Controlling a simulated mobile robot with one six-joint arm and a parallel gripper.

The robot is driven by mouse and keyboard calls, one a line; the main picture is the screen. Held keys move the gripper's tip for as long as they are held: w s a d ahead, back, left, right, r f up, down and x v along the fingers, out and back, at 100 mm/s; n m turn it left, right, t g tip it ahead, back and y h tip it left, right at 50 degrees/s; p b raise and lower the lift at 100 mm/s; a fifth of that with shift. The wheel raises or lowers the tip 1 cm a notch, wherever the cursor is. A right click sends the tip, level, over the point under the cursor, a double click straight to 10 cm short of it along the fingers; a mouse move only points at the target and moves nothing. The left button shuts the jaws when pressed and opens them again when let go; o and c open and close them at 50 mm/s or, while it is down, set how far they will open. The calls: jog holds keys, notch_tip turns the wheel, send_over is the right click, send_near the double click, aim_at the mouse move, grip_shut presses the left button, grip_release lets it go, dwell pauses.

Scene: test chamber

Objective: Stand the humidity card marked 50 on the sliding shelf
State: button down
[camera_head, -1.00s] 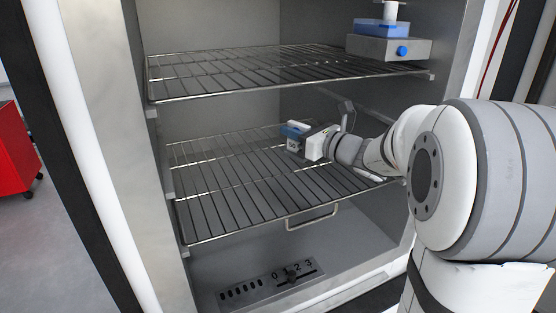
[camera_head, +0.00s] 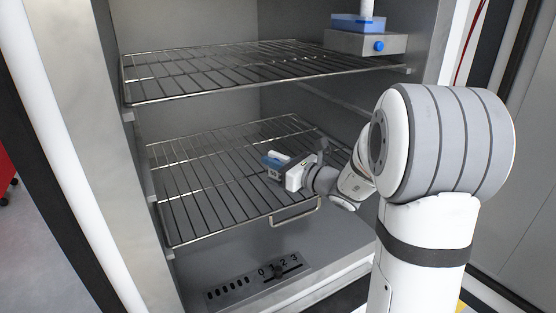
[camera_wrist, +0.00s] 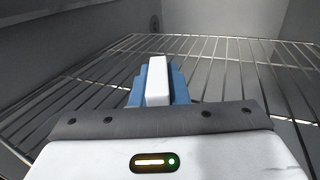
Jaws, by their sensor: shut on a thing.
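In the wrist view the piece (camera_wrist: 157,72) shows as a white bar with blue on both sides, straight ahead of the gripper body. The lower wire shelf (camera_head: 195,190), with a handle at its front edge, appears to be the sliding shelf. The gripper and piece are over its right part. I cannot tell whether the piece touches the wires.
An upper wire shelf (camera_head: 170,87) spans the chamber above. It carries a grey box (camera_head: 350,42) with a blue knob and a blue container (camera_head: 358,24) on top. The chamber's side walls flank the shelves. The lower shelf's left part is bare. A slider panel (camera_head: 258,284) sits below.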

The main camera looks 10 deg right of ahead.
jog(key=c, duration=1.4)
grip_release()
jog(key=shift+r, duration=0.1)
jog(key=b+v, duration=0.2)
jog(key=v, duration=1)
jog(key=s+a+f+n+g+h, duration=0.2)
jog(key=s+a+f+n+g, duration=0.4)
jog(key=s+a+n+g, duration=0.55)
jog(key=s+d+f+n+h, duration=0.3)
jog(key=s+d+n+h, duration=0.4)
jog(key=n, duration=0.9)
jog(key=s+t+h, duration=0.1)
jog(key=s+h, duration=0.1)
jog(key=shift+h, duration=0.3)
jog(key=shift+s+a+f+n, duration=0.1)
jog(key=shift+s+n, duration=0.05)
jog(key=shift+n, duration=0.1)
